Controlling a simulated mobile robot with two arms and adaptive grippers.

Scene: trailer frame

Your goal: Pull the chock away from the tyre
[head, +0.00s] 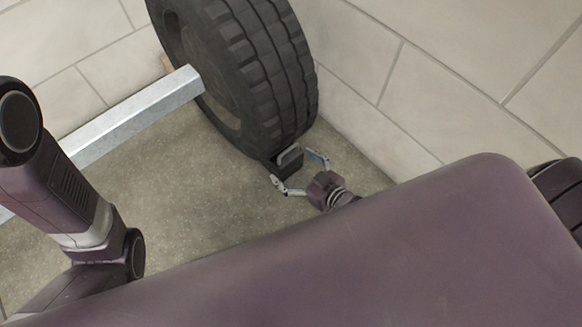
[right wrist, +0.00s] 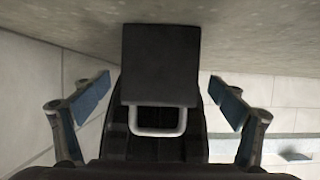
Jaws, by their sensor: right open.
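The black tyre (head: 262,75) stands on the grey floor at the top middle of the head view. The dark chock (head: 287,162) sits on the floor against the tyre's near side and has a grey handle. In the right wrist view the chock (right wrist: 160,65) is in the centre, with its pale loop handle (right wrist: 157,131) toward me and the tyre (right wrist: 118,140) behind it. My right gripper (head: 301,173) is open, its fingers on either side of the chock's handle end. In the right wrist view both fingers of the gripper (right wrist: 158,110) stand apart from the chock. My left gripper is not in view.
A galvanised metal beam (head: 135,115) runs from the wheel to the left. A pale tiled wall (head: 420,80) rises close behind and right of the tyre. The floor (head: 190,205) left of the chock is clear.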

